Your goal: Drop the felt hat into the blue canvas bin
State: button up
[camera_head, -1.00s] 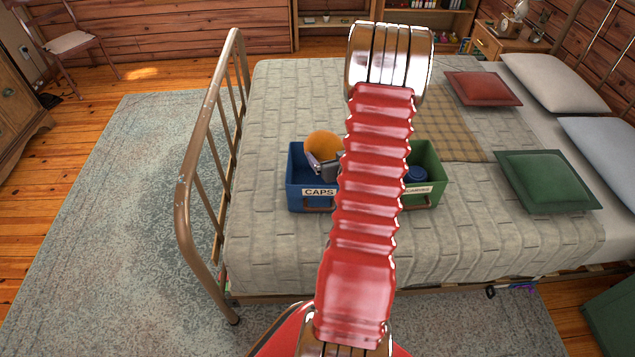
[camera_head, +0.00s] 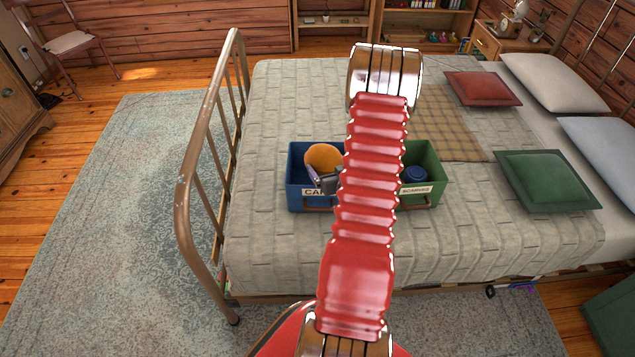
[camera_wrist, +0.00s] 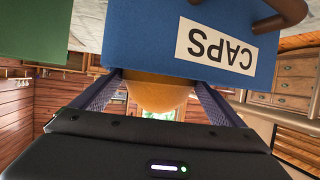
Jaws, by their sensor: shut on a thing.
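The felt hat (camera_head: 322,157) is mustard-orange and rounded. It shows over the opening of the blue canvas bin (camera_head: 300,176), which stands on the bed with a "CAPS" label. My gripper (camera_head: 325,183) is shut on the hat at the bin's near side. In the wrist view, which is upside down, the hat (camera_wrist: 158,93) sits between the two fingers (camera_wrist: 158,100). It stands out past the rim of the blue bin (camera_wrist: 150,40), and the rest is hidden behind the bin's front wall. My arm covers the bin's right part in the head view.
A green bin (camera_head: 428,165) labelled "SCARVES", with a dark blue rolled thing (camera_head: 415,174) inside, stands right of the blue one. The bed's metal footboard (camera_head: 188,178) rises at left. The quilt (camera_head: 275,100) around the bins is mostly clear.

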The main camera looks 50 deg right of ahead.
jog(key=o, duration=0.8)
jog(key=shift+c, duration=0.2)
jog(key=v, duration=1.3)
jog(key=shift+s+a, duration=0.25)
jog(key=shift+s, duration=0.05)
